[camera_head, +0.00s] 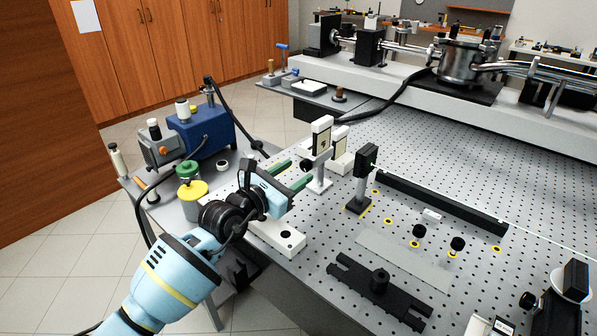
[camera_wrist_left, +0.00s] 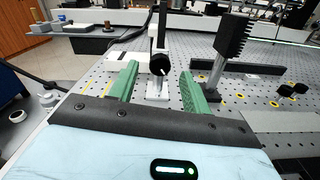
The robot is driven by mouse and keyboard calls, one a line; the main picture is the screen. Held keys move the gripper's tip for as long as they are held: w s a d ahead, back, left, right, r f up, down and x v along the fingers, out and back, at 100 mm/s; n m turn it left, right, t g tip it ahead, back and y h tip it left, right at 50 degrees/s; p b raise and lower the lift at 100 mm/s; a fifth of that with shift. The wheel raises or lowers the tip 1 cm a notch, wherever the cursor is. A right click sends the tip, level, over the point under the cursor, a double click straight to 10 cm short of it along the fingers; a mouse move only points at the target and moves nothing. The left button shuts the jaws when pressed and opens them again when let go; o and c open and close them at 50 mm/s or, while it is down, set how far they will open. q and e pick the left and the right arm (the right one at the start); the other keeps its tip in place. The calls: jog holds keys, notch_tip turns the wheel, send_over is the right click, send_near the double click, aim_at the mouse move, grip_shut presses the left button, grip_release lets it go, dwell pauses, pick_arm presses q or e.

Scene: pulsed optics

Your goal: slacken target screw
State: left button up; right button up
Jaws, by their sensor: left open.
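My left gripper (camera_head: 291,176) is open, with its two green fingers apart and pointing over the near left part of the optical table. In the left wrist view, a black round knob screw (camera_wrist_left: 160,65) on a white post mount (camera_wrist_left: 157,90) appears between the fingers (camera_wrist_left: 160,76). The knob (camera_head: 307,165) shows just beyond the fingertips in the head view, beside the white mount (camera_head: 320,183). I cannot tell for sure that this is the target screw. No contact is visible, and the exact gap is unclear. My right gripper is not in view.
A black post mount (camera_head: 362,180) stands right of the white one. A long black bar (camera_head: 440,203), small black knobs (camera_head: 419,231) and a black clamp plate (camera_head: 377,287) lie on the perforated table. A side cart carries a blue box (camera_head: 205,132) and jars with yellow (camera_head: 193,190) and green lids.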

pick_arm(q)
jog(key=shift+x, duration=1)
jog(key=c, duration=1)
